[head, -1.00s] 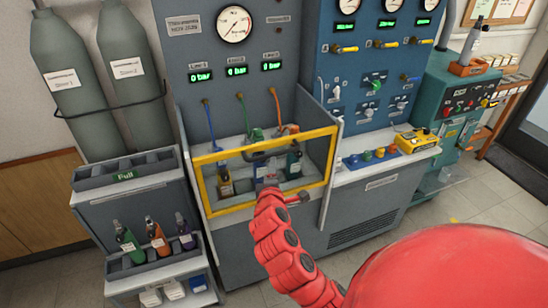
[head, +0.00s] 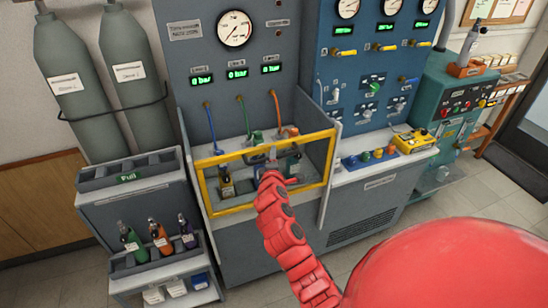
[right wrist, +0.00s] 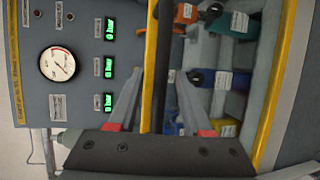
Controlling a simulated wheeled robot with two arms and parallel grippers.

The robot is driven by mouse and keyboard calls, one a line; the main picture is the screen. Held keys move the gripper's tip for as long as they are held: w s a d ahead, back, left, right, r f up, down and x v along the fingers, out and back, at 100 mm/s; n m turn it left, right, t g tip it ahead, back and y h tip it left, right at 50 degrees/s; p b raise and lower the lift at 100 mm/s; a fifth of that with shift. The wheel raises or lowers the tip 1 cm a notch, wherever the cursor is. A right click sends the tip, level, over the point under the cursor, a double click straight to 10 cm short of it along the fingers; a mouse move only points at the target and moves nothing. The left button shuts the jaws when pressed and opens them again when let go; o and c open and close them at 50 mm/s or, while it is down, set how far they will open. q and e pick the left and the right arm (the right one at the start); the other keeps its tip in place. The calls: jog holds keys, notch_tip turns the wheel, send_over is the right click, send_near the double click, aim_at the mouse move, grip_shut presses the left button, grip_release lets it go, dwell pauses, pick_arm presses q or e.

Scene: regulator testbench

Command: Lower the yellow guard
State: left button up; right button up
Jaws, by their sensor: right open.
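The yellow guard (head: 230,208) is a rectangular frame across the front of the left bench's bay. Its upper bar lies level with the bay's side walls, its lower bar along the front. My right gripper (head: 270,172) is at the guard's front, right of its middle, hiding part of it. A yellow bar of the guard (right wrist: 275,85) runs at right there. My left gripper is not in view.
Small bottles stand in the bay behind the guard, including a dark one (head: 226,186) and a green one (head: 293,163). Hoses hang above them. A rack (head: 150,262) with several bottles stands at left. A blue bench (head: 360,110) adjoins at right. The floor in front is clear.

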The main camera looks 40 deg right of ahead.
grip_shut()
dwell(1.3)
